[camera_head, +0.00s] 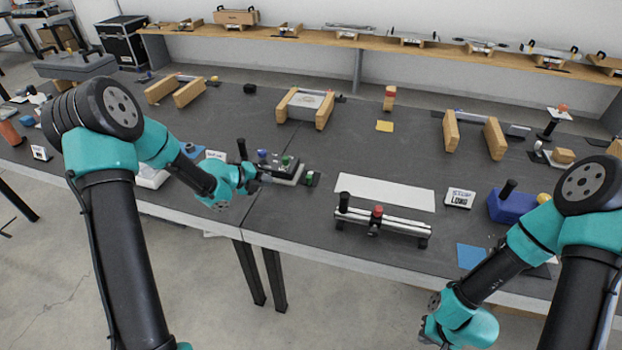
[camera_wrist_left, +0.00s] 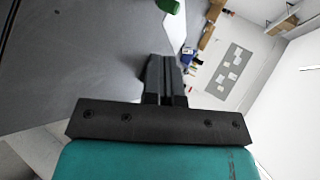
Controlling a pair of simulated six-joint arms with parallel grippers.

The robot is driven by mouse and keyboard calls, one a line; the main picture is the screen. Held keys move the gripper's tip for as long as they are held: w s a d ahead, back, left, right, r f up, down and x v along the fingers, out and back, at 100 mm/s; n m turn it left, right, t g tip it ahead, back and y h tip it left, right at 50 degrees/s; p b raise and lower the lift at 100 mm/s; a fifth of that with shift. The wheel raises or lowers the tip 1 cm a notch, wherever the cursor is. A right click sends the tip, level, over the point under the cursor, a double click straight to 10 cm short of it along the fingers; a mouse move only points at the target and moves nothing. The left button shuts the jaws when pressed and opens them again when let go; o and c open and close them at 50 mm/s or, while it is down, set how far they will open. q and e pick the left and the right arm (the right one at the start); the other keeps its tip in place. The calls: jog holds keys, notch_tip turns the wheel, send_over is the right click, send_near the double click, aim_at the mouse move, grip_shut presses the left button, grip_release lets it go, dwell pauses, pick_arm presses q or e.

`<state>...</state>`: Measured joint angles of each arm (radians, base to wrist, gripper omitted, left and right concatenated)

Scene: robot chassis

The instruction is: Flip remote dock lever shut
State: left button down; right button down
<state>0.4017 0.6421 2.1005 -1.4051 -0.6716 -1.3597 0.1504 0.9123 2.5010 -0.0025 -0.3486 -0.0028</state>
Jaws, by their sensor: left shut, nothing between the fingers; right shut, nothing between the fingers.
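A small grey dock-like unit (camera_head: 288,177) with dark, blue and green parts on top stands on the table, left of centre in the head view. A black upright lever or post (camera_head: 242,149) rises at its left; I cannot tell whether it belongs to the unit. My left gripper (camera_head: 264,178) is shut and empty at the unit's near left side; contact cannot be told. Its closed fingers (camera_wrist_left: 165,78) show in the left wrist view, with a green part (camera_wrist_left: 170,6) beyond them. My right gripper (camera_head: 428,334) is shut and low, in front of the table edge.
A rail fixture with a red knob (camera_head: 382,224) stands near the front edge, before a white strip (camera_head: 386,191). A blue box (camera_head: 508,207) with a black handle is at the right. Wooden blocks (camera_head: 304,106) stand farther back. The table's middle is mostly clear.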

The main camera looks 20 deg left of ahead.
aim_at(309, 179)
dwell(0.3)
pick_arm(q)
jog(key=x, duration=0.9)
jog(key=shift+w+d+f, duration=0.1)
jog(key=shift+f, duration=0.1)
jog(key=w+d, duration=0.2)
jog(key=shift+w+d+f, duration=0.1)
jog(key=shift+w+d, duration=0.1)
jog(key=shift+w, duration=0.05)
jog(key=shift+w+d, duration=0.3)
